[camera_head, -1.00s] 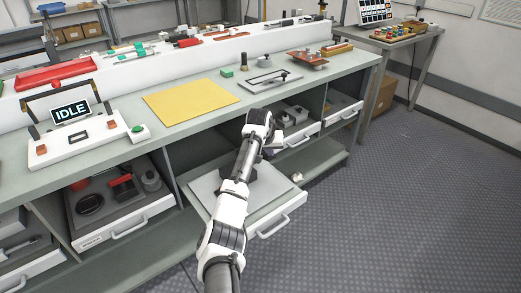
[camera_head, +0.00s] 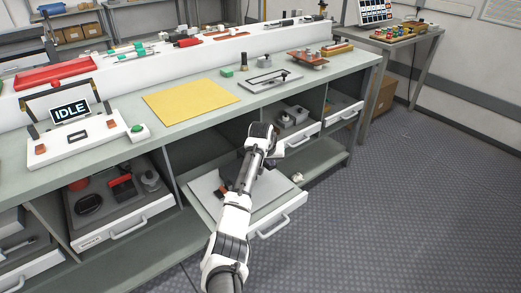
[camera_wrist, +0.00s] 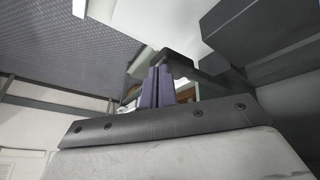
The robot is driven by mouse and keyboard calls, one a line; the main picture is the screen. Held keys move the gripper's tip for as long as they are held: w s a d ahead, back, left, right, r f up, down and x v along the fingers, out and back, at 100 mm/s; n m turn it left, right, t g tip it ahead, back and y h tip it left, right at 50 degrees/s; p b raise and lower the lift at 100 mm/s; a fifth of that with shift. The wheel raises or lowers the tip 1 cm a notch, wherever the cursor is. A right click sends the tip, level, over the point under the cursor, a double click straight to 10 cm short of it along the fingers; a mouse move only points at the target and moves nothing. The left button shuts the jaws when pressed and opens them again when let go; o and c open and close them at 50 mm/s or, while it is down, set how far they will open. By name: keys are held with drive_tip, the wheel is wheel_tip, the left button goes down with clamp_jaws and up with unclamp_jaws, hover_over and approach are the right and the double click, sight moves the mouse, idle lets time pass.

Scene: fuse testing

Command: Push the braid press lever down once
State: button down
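On the bench top, right of the yellow mat, lies a flat pale base with a dark lever-like bar (camera_head: 270,80). It looks like the braid press, but it is too small to be sure. A red-brown fixture (camera_head: 307,58) stands behind it to the right. My gripper (camera_head: 276,148) is in front of the bench, below the bench top and over the open middle drawer, well apart from both. In the wrist view its two purple fingers (camera_wrist: 158,87) are close together with nothing seen between them. The lever is not recognisable in the wrist view.
The open middle drawer (camera_head: 262,222) lies under my arm. Other open drawers stand left (camera_head: 125,228) and right (camera_head: 300,134). The floor at right is clear.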

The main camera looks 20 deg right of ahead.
drive_tip(key=shift+s+f, duration=0.15)
drive_tip(key=shift+f, duration=0.25)
drive_tip(key=shift+r, duration=0.1)
drive_tip(key=shift+w+a+r+p, duration=0.1)
drive_tip(key=shift+w+r+p, duration=0.15)
drive_tip(key=shift+r+p, duration=0.7)
drive_tip(key=shift+w+r+p, duration=0.2)
drive_tip(key=shift+r+p, duration=0.45)
drive_tip(key=shift+r, duration=0.6)
drive_tip(key=shift+w+a+r+p, duration=0.1)
drive_tip(key=shift+w+r+p, duration=0.15)
drive_tip(key=shift+r+p, duration=0.7)
drive_tip(key=shift+r, duration=0.15)
drive_tip(key=shift+r, duration=0.1)
wheel_tip(320, 180, up, 7)
drive_tip(key=w+p, duration=0.1)
drive_tip(key=p, duration=0.3)
drive_tip(key=shift+a+p, duration=0.15)
drive_tip(key=shift+p, duration=0.25)
